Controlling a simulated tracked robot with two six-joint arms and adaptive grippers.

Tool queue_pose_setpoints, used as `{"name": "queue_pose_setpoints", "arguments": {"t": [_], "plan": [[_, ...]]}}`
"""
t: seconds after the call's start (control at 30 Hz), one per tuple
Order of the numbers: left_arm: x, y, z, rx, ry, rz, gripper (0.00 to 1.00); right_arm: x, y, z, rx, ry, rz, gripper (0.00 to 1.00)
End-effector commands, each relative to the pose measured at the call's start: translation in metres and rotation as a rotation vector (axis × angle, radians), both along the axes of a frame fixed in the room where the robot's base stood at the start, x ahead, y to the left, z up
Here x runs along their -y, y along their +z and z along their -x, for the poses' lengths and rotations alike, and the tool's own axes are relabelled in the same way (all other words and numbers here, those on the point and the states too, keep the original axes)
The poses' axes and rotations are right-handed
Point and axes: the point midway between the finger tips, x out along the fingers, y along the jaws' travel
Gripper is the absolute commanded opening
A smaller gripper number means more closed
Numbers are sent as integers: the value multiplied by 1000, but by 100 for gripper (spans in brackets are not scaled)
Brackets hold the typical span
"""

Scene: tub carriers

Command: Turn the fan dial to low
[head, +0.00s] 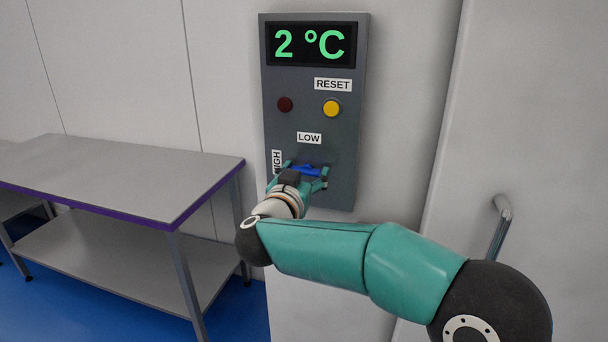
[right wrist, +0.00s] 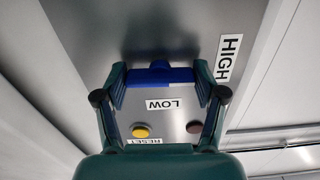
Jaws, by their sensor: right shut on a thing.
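The fan dial (head: 307,169) is blue and sits low on a dark grey wall panel (head: 350,120). The LOW label (head: 309,138) is above it and the HIGH label (head: 277,161) is to its left, partly covered by my gripper. My right gripper (head: 306,172) is at the dial. In the right wrist view, its two fingers are shut on the blue dial (right wrist: 160,74), one at each side. The dial's blue bar lies roughly level in the head view; I cannot tell which label its pointer faces. My left gripper is not in view.
Above the dial are a dark red button (head: 285,104), a yellow button (head: 332,108) under the RESET label (head: 333,85), and a display (head: 310,45) reading 2 °C. A grey table (head: 130,180) stands left. A door handle (head: 500,225) is at right.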

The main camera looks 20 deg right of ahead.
Motion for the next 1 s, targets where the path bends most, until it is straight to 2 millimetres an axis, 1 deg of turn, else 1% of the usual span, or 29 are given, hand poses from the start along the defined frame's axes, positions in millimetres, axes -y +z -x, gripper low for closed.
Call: {"name": "queue_pose_setpoints", "arguments": {"t": [0.27, 1.0], "plan": [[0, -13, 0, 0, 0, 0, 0, -1, -2, 0, 92, 3, -134, 35], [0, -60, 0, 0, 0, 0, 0, 1, -4, 1, 480, 1, -709, 35]]}}
